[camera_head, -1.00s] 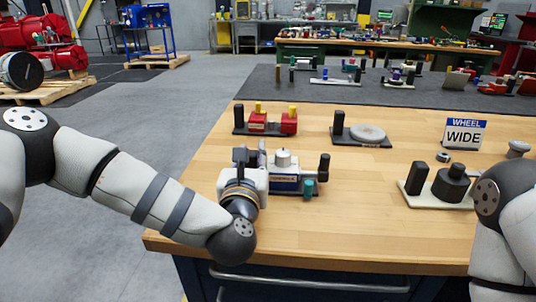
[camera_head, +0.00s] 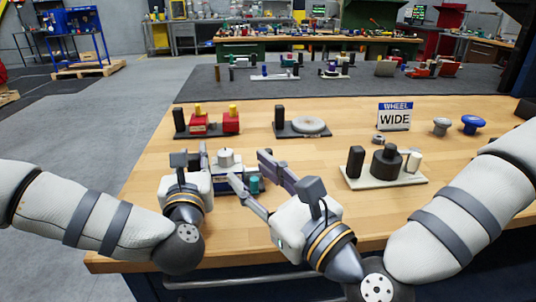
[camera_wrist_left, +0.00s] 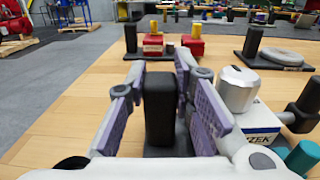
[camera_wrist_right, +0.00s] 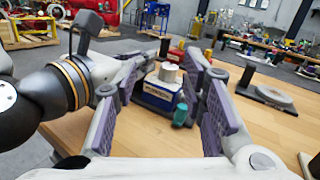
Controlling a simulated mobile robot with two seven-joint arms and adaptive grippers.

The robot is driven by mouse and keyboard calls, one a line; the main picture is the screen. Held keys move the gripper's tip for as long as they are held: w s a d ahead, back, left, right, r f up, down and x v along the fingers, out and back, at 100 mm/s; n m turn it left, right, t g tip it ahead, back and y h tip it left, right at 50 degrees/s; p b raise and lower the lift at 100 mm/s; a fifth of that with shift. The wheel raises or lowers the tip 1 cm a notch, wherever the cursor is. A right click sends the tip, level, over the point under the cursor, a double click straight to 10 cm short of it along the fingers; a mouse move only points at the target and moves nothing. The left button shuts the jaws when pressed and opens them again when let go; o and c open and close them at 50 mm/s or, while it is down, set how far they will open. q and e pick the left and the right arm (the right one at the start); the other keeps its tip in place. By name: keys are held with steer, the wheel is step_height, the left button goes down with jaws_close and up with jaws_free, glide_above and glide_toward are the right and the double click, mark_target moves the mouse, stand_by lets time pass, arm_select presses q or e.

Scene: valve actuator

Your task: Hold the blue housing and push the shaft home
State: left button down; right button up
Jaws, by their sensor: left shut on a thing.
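The blue housing (camera_head: 236,186) has a white label and a silver cylinder (camera_head: 226,158) on top. A teal part (camera_head: 255,184) stands at its near right side. A dark knob on a grey stub (camera_wrist_left: 305,103) sticks out at its right end in the left wrist view; I cannot tell surely which part is the shaft. My left gripper (camera_wrist_left: 160,75) is shut on an upright black post (camera_wrist_left: 159,108) just left of the housing. My right gripper (camera_head: 248,166) is open and empty, its fingers pointing at the housing's right side. Its fingers partly hide the housing in the head view.
Behind stand a red fixture (camera_head: 207,124), a grey disc on a dark base (camera_head: 309,124) and a "WHEEL WIDE" sign (camera_head: 395,116). A light base (camera_head: 385,180) with black parts stands to the right. Grey and blue knobs (camera_head: 473,124) lie further back. Bench between them is clear.

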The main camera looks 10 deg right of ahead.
steer(key=w+d+f+m+h, duration=0.1)
steer(key=d, duration=0.1)
steer(key=w+d+f+m+h, duration=0.1)
steer(key=d+f+m+h, duration=0.1)
steer(key=d+f+m+t+h, duration=0.1)
steer(key=d, duration=0.2)
steer(key=shift+w+f+m, duration=0.3)
steer(key=shift+w+f, duration=0.1)
steer(key=x, duration=1.1)
steer(key=shift+w+a, duration=0.1)
steer(key=shift+w, duration=0.15)
steer(key=shift+f, duration=0.1)
jaws_close()
